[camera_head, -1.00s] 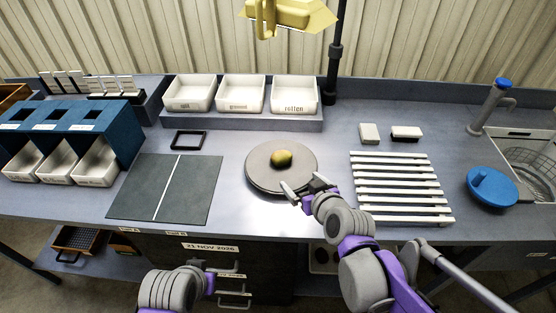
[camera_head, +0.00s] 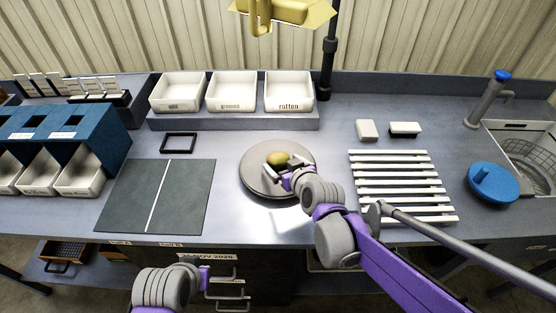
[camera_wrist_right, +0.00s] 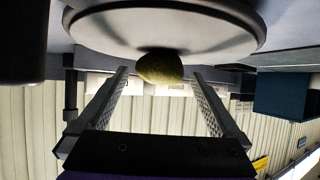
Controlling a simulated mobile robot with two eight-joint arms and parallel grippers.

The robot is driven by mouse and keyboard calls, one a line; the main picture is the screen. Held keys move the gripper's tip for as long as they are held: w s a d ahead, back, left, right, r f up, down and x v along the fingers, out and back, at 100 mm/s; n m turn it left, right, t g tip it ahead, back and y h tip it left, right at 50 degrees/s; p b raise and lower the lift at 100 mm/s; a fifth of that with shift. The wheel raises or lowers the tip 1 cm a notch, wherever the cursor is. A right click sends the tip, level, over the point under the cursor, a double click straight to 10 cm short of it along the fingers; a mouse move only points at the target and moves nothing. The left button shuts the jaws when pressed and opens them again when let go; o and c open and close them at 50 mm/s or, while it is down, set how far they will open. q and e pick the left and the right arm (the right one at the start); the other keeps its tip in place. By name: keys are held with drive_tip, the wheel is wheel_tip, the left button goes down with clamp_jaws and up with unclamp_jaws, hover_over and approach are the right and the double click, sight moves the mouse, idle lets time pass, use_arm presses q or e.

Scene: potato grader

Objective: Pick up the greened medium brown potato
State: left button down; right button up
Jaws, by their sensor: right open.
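A greenish-brown potato (camera_head: 279,159) sits on the round grey turntable-like plate (camera_head: 256,183) in the middle of the bench. In the right wrist view the potato (camera_wrist_right: 160,68) shows just beyond and between the fingertips. My right gripper (camera_head: 284,164) is open, low over the plate, its fingers to either side of the potato in the head view. The right gripper (camera_wrist_right: 160,84) holds nothing. My left arm comes in at the bottom of the head view. Its wrist shows, but its fingers do not.
White trays, including ones labelled greened (camera_head: 231,92) and rotten (camera_head: 289,92), stand on a raised shelf behind. A dark mat (camera_head: 130,193) lies left, a white slatted rack (camera_head: 400,187) right. A blue round-handled lid (camera_head: 494,184) is near the sink. A yellow lamp hangs overhead.

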sight(281, 161)
drive_tip(key=x, duration=0.4)
drive_tip(key=shift+w, duration=0.15)
drive_tip(key=shift+r, duration=0.1)
drive_tip(key=shift+c, duration=0.3)
drive_tip(key=c, duration=1.3)
wheel_tip(281, 161, up, 10)
drive_tip(key=shift+r+p, duration=0.1)
drive_tip(key=shift+p, duration=0.45)
